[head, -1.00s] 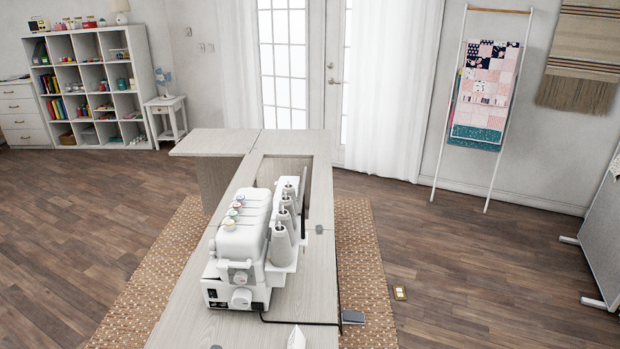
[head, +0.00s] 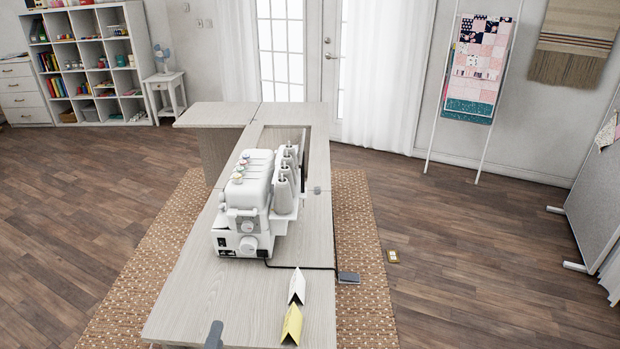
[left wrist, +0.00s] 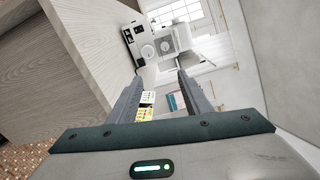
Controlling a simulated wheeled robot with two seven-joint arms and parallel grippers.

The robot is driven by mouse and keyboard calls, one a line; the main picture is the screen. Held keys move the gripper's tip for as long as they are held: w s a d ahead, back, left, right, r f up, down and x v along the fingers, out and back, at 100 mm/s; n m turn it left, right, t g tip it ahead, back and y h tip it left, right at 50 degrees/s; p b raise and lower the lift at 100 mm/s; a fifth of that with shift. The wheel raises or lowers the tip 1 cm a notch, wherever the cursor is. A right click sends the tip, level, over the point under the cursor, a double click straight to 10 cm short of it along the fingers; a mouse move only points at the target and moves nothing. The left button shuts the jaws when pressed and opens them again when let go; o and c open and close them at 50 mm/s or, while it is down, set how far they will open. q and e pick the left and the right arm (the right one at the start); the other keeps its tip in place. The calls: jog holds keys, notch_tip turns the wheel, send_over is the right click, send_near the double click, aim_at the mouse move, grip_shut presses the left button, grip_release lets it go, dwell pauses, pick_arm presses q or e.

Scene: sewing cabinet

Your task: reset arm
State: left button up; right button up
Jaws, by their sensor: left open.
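My left gripper (head: 213,335) shows only as a small grey tip at the bottom edge of the head view, by the near left end of the cabinet top. In the left wrist view, its two dark fingers (left wrist: 160,76) stand apart with nothing held between them. The cabinet's pale wood surface (left wrist: 60,70) lies to their left there. My right gripper is in neither view.
A white sewing machine (head: 246,205) with thread cones stands on the cabinet (head: 190,290).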

pick_arm(q)
jog(key=s+f+n+g, duration=0.3)
jog(key=f, duration=0.9)
jog(key=s+a+f+n+g, duration=0.1)
jog(key=s+f+n+g, duration=0.15)
jog(key=f, duration=0.95)
jog(key=s+f+n+g, duration=0.2)
jog(key=s+f+g, duration=0.1)
jog(key=f, duration=1)
jog(key=s+a+f+n+g, duration=0.2)
jog(key=s+f+n+g, duration=0.25)
jog(key=s+f, duration=1.05)
jog(key=s+a+f+n+g, duration=0.1)
jog(key=s+f+n+g, duration=0.1)
jog(key=s, duration=0.7)
jog(key=s+a+f+n+g, duration=0.1)
jog(key=s+f+n, duration=0.3)
jog(key=s, duration=0.5)
jog(key=shift+a+f+g+y, duration=0.3)
jog(key=shift+a+f+g, duration=0.15)
jog(key=shift+f, duration=0.15)
